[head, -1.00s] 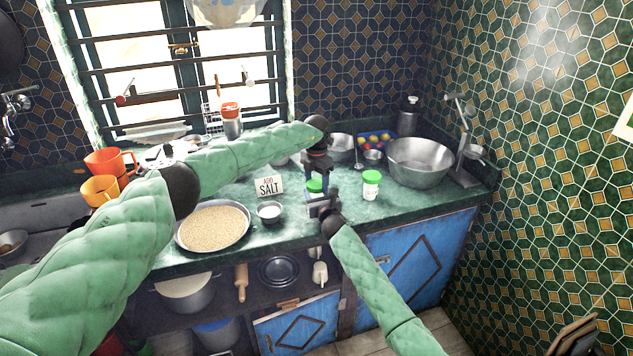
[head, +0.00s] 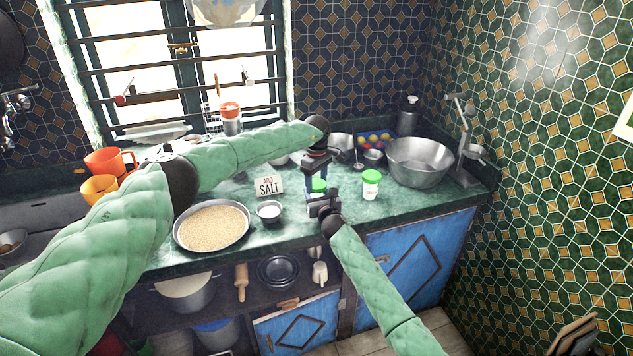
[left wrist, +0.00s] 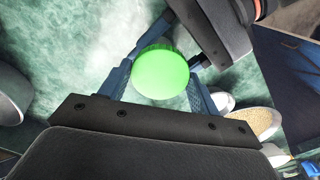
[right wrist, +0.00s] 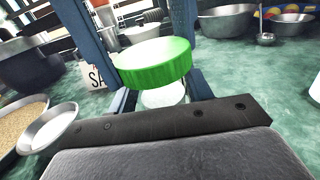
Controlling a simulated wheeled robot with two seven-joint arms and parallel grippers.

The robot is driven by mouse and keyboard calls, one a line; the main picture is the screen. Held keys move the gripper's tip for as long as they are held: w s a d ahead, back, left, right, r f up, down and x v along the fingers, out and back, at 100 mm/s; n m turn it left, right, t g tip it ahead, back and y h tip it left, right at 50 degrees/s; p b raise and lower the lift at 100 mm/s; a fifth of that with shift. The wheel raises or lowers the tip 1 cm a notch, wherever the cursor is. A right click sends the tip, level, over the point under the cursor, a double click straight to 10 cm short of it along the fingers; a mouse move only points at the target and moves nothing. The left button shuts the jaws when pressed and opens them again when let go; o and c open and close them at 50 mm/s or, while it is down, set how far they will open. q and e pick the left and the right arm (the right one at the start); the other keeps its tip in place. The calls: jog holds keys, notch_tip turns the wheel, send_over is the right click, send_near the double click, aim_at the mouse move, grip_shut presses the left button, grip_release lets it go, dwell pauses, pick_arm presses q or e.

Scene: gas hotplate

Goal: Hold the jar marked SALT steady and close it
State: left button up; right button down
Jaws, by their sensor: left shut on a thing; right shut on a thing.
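A small jar with a green lid (head: 319,186) stands upright on the counter; its white body (right wrist: 163,96) shows below the lid in the right wrist view. My left gripper (head: 317,180) reaches down from above, shut on the green lid, with a finger on each side; the lid also shows in the left wrist view (left wrist: 161,73). My right gripper (head: 321,204) is shut on the jar's body from the front, below the lid. The lid sits over the jar's mouth; I cannot tell how tightly. No label shows on the held jar.
A second green-lidded jar (head: 371,185) stands just right. An "ADD SALT" sign (head: 269,186), a small bowl of white grains (head: 269,211) and a wide pan of grain (head: 211,228) are left. A large metal bowl (head: 418,162) stands at the right.

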pick_arm(q)
jog(key=shift+w+a+r+m, duration=0.1)
jog(key=shift+w+r+m, duration=0.05)
jog(key=shift+m, duration=0.95)
pick_arm(e)
jog(key=shift+s+a, duration=0.1)
jog(key=shift+a, duration=0.05)
pick_arm(q)
jog(key=o, duration=1.1)
jog(key=shift+o, duration=0.4)
notch_tip(320, 180, up, 12)
pick_arm(e)
jog(key=c, duration=0.6)
grip_release()
jog(key=shift+o, duration=0.2)
jog(key=shift+d, duration=0.2)
